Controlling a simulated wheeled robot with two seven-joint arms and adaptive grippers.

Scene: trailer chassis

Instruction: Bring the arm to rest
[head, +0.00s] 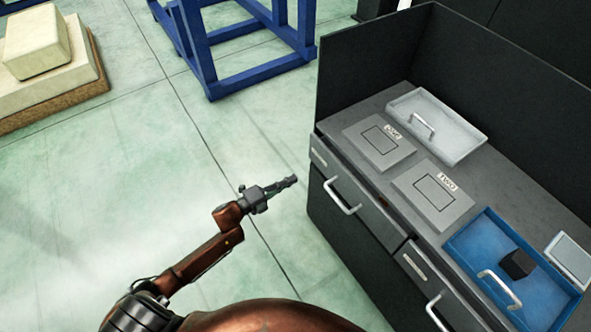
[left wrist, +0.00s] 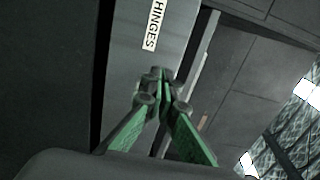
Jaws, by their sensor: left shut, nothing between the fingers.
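My left gripper (head: 290,181) is at the end of my copper-coloured arm, over the floor just left of the workbench. It is shut with nothing between its fingers and touches nothing that I can see. In the left wrist view its green fingers (left wrist: 162,85) meet at the tips, in front of a grey drawer front (left wrist: 170,60) labelled HINGES. My right gripper is in neither view.
The dark workbench (head: 355,110) has closed drawers with a handle (head: 342,197) facing my arm. On top are two grey plates, a white tray (head: 455,145) and a blue tray (head: 470,245) holding a black block (head: 516,264).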

